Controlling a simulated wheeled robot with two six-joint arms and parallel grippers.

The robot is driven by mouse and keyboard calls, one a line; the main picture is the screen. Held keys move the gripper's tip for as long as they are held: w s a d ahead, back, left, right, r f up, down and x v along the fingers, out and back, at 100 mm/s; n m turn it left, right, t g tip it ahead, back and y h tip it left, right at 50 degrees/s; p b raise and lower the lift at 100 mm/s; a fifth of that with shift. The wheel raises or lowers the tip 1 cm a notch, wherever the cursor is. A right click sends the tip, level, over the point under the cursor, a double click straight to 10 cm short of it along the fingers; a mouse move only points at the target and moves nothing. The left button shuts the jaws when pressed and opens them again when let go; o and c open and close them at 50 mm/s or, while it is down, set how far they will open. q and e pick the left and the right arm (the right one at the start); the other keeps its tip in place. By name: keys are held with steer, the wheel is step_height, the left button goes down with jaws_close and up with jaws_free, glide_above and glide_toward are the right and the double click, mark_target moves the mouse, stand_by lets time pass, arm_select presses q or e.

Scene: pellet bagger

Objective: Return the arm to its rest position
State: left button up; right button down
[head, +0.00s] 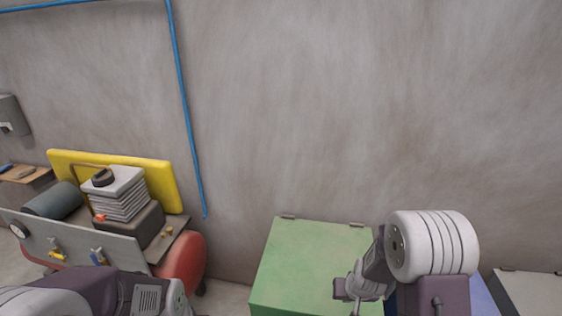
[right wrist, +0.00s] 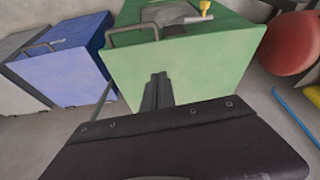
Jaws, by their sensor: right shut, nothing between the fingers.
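My right arm comes in at the lower right of the head view, and its gripper end (head: 352,290) is over the right part of the green box (head: 300,255).
A blue box (right wrist: 65,65) and a grey box (right wrist: 25,75) stand beside the green one. A red tank (head: 185,265) and a cluttered bench with a yellow panel (head: 150,180) are at left.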

arm_select(q)
step_height(320, 180, down, 5)
steer(key=b, duration=0.3)
steer(key=shift+s+a, duration=0.1)
arm_select(e)
steer(key=s+a+r+g, duration=0.1)
steer(key=s+a, duration=0.1)
steer(key=s, duration=0.5)
steer(key=s+a+r+n+g, duration=0.1)
steer(key=s+a+g, duration=0.1)
steer(key=s, duration=0.6)
steer(key=shift+s+y, duration=0.3)
arm_select(q)
steer(key=shift+s, duration=0.15)
arm_select(e)
steer(key=shift+s+r, duration=0.1)
steer(key=shift+s, duration=0.05)
